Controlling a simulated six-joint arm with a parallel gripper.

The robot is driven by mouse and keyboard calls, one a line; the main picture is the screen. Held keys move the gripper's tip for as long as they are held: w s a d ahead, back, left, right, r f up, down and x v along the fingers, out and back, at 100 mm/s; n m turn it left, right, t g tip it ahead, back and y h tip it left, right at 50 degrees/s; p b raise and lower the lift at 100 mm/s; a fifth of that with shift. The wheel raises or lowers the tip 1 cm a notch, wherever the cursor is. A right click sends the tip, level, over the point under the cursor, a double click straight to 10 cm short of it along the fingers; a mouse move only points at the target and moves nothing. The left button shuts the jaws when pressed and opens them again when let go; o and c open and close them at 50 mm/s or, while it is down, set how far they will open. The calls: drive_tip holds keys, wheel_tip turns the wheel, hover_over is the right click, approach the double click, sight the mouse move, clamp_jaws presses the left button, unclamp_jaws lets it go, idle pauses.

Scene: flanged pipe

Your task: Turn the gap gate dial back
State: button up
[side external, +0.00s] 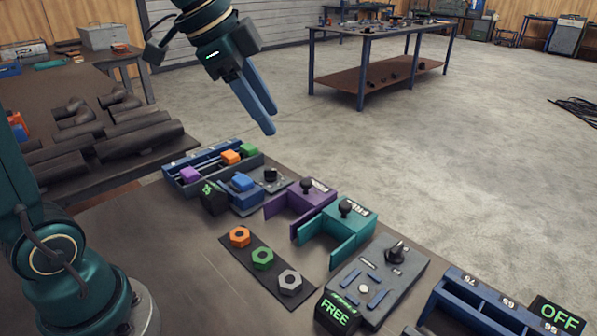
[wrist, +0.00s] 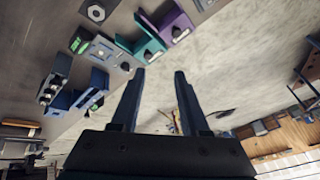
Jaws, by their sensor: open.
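A grey plate (side external: 376,280) on the bench carries a black dial (side external: 397,252) at its far end, a pale round button and small blue bars. A black display (side external: 337,314) reading FREE in green stands at its near corner. I cannot read a label naming the gap gate dial. Teal (side external: 345,222) and purple (side external: 297,203) brackets, each with a black knob, stand left of the plate. My gripper (side external: 271,117) is open and empty, high above the bench's far edge, well apart from the plate. In the wrist view, the plate (wrist: 103,50) lies left of my open gripper (wrist: 158,75).
A dark strip with orange, green and grey nuts (side external: 263,258) lies before the brackets. A blue compartment tray (side external: 210,165) stands at the left. A blue rack (side external: 478,305) and an OFF display (side external: 556,318) stand at the right. The near bench middle is clear.

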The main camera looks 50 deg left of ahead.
drive_tip(key=w+a+f+m, duration=0.1)
drive_tip(key=w+a+f, duration=0.2)
drive_tip(key=w+a, duration=0.35)
drive_tip(key=n+g+h, duration=0.1)
drive_tip(key=g+h, duration=0.1)
hover_over(265, 169)
drive_tip(key=s+a, duration=0.1)
drive_tip(key=s, duration=0.1)
drive_tip(key=f, duration=1.3)
drive_tip(key=shift+w+a+f, duration=0.15)
drive_tip(key=shift+w+f, duration=0.1)
drive_tip(key=shift+f, duration=0.05)
drive_tip(key=shift+a+f, duration=0.1)
drive_tip(key=shift+f, duration=0.2)
drive_tip(key=shift+x, duration=2.3)
clamp_jaws()
